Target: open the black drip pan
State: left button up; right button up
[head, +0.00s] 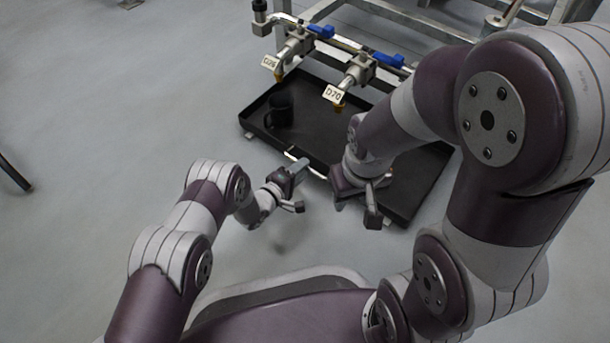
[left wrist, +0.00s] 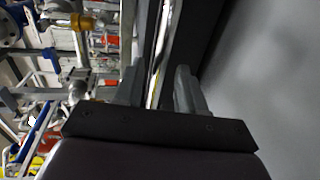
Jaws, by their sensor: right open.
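The black drip pan (head: 315,128) lies low under the pipe frame in the head view, its right part hidden by my right arm. A pale bar handle (head: 317,174) runs along its front edge. My left gripper (head: 299,170) is at the left part of this handle. In the left wrist view, the fingers of my left gripper (left wrist: 160,88) stand apart, with the bright bar (left wrist: 156,75) between them and a gap beside it. My right gripper (head: 362,205) is open and empty, over the pan's front edge.
A black mug (head: 279,111) stands in the pan's left part. Above the pan are pipes with blue-handled valves (head: 387,60) and tags (head: 333,94).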

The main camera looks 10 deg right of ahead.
pick_arm(q)
jog(key=shift+w+d+f+b, duration=0.35)
jog(key=shift+w+d+f, duration=0.1)
jog(key=shift+d, duration=0.15)
jog(key=shift+w+d+r, duration=0.2)
jog(key=shift+w+d, duration=0.1)
jog(key=shift+d, duration=0.1)
pick_arm(e)
jog(key=shift+f, duration=0.95)
